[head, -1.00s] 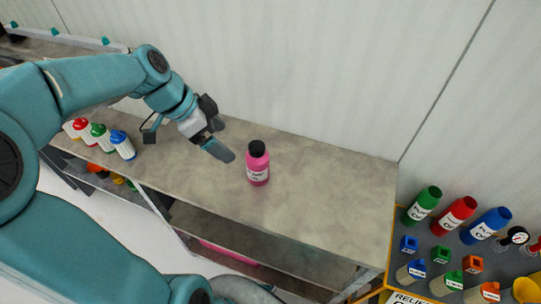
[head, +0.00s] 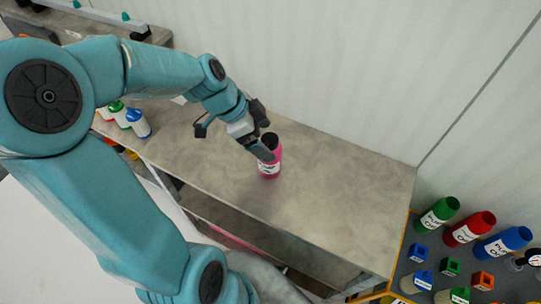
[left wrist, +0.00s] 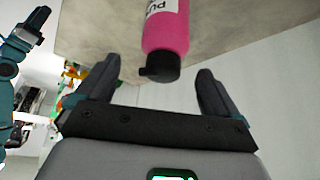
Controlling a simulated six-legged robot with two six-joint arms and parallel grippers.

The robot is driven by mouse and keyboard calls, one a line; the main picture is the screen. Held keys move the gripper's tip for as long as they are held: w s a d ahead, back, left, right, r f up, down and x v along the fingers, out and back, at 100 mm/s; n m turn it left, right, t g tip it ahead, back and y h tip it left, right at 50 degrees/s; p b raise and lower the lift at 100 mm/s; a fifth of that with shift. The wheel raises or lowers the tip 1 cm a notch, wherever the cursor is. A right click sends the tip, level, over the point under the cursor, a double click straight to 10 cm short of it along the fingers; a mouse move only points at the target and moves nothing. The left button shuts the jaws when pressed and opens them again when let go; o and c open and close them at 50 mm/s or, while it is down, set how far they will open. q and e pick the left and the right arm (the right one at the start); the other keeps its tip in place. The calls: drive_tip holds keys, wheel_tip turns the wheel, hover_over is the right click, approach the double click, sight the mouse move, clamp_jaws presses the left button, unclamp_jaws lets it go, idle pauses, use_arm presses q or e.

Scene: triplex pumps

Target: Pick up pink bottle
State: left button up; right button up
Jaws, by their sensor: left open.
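The pink bottle (head: 270,168) with a black cap and white label stands upright on the grey-brown bench top (head: 340,185). My left gripper (head: 262,148) is at the bottle's upper part in the head view and hides some of it. In the left wrist view the open fingers (left wrist: 155,88) stand on either side of the line to the bottle (left wrist: 167,32), whose black cap points toward the gap between them. The jaws are apart and I see no finger contact on the bottle. My right gripper cannot be made out for certain in the head view.
Several white bottles with coloured caps (head: 137,122) stand at the bench's left end. To the right, a lower surface holds green (head: 439,212), red (head: 470,228) and blue (head: 503,243) bottles and small coloured blocks. A white wall (head: 330,60) runs behind. The bench's right half is clear.

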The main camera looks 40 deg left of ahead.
sight(274, 146)
use_arm(q)
drive_tip(key=x, duration=0.5)
drive_tip(key=shift+w+a+f, duration=0.15)
drive_tip(key=shift+w+f, duration=0.1)
drive_tip(key=shift+f, duration=0.05)
drive_tip(key=shift+s, duration=0.1)
